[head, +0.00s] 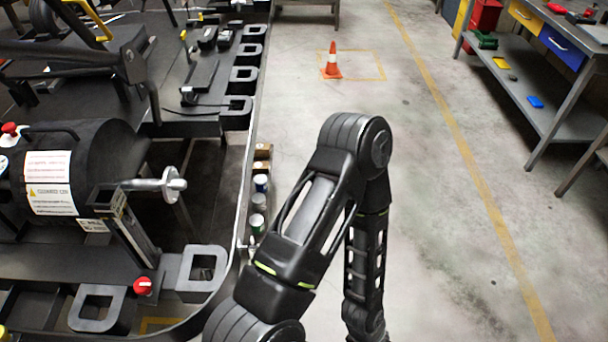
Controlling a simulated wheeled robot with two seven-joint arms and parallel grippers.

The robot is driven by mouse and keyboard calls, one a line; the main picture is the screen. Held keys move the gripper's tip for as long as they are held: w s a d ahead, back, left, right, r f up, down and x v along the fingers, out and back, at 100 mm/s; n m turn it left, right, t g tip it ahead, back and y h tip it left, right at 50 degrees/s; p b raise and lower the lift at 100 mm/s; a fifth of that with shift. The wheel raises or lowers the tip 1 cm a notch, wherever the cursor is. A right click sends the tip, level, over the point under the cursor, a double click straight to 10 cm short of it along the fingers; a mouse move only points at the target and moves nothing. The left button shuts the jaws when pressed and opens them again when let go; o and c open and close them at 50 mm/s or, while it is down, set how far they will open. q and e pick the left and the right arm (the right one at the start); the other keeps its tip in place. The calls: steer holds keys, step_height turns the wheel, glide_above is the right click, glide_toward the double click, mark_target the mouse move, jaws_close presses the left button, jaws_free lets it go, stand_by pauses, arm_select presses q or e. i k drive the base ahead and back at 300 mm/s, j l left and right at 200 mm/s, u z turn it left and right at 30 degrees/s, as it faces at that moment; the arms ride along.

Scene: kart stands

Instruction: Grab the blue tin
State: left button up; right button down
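A small tin with a blue side (261,183) stands in a row along the right outer side of the kart stand, left of my bent arm. The tins are small in view and partly crowded by the stand's edge and my arm. My arm rises from the bottom middle, bends at the elbow and drops toward the bottom edge. Neither gripper is visible in the head view.
Brown boxes (262,160) sit behind the tins. The black kart stand (210,125) fills the left. An orange cone (332,66) stands on open floor ahead. A metal workbench (550,115) with drawers is at the right. The floor between is clear.

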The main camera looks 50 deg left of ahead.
mark_target(260, 180)
steer(key=i+l+u, duration=0.1)
steer(key=i+u, duration=0.15)
steer(key=i, duration=0.35)
steer(key=i+l+u, duration=0.15)
steer(key=i+u, duration=0.15)
steer(key=i, duration=0.25)
steer(key=i+j+u, duration=0.15)
steer(key=i+u, duration=1.05)
steer(key=i+l+u, duration=0.65)
steer(key=i+u, duration=0.2)
steer(key=i+l+u, duration=0.55)
steer(key=l, duration=0.2)
steer(key=i+l+u, duration=0.25)
steer(key=l, duration=0.2)
